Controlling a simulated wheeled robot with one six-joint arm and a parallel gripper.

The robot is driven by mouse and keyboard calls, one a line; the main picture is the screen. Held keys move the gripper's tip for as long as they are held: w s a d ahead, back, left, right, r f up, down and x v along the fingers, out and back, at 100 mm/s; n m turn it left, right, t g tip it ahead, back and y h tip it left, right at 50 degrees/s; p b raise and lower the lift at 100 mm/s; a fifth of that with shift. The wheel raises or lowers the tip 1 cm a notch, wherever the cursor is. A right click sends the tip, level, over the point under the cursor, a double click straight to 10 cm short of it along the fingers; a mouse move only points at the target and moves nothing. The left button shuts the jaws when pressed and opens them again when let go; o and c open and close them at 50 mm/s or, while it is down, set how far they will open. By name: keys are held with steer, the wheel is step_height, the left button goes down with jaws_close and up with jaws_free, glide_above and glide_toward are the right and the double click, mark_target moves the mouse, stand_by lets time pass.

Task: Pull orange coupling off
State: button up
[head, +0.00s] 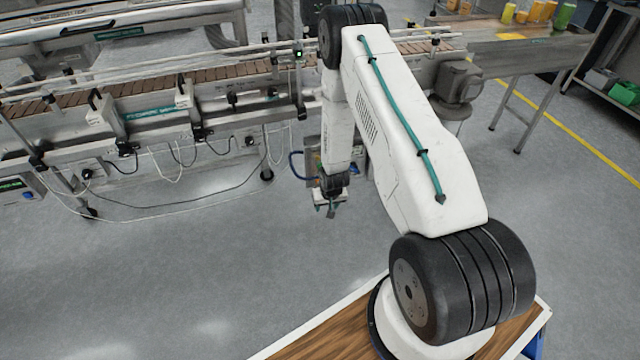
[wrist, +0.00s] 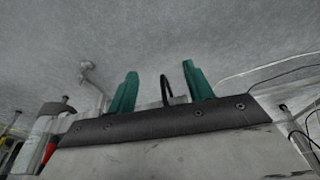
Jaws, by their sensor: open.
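My gripper (head: 331,208) hangs low over the floor in front of the conveyor, at the end of my white arm. In the wrist view its two green fingers (wrist: 162,92) stand wide apart, open and empty. I cannot clearly make out the coupling in the head view, where my arm and gripper cover part of the area.
A grey metal unit with a blue hose (head: 296,168) stands just behind my gripper, partly hidden by my arm. The conveyor (head: 150,120) with hanging cables runs across the back. A side table (head: 500,52) carries yellow and green containers. The floor (head: 220,260) in front is clear.

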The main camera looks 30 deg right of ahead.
step_height(320, 180, down, 15)
steer(key=d+m+t+h, duration=0.1)
steer(key=d+t+h, duration=0.1)
steer(key=t, duration=0.5)
steer(key=w+d+r+m+t+h, duration=0.1)
steer(key=w+d+r+t+h, duration=0.1)
steer(key=w+r+t, duration=0.7)
steer(key=shift+g, duration=0.7)
steer(key=w, duration=0.1)
steer(key=w+d+r, duration=0.1)
steer(key=w, duration=0.1)
steer(key=w+d, duration=0.1)
steer(key=w, duration=0.1)
steer(key=shift+w+d+r, duration=0.1)
steer(key=shift+r, duration=0.05)
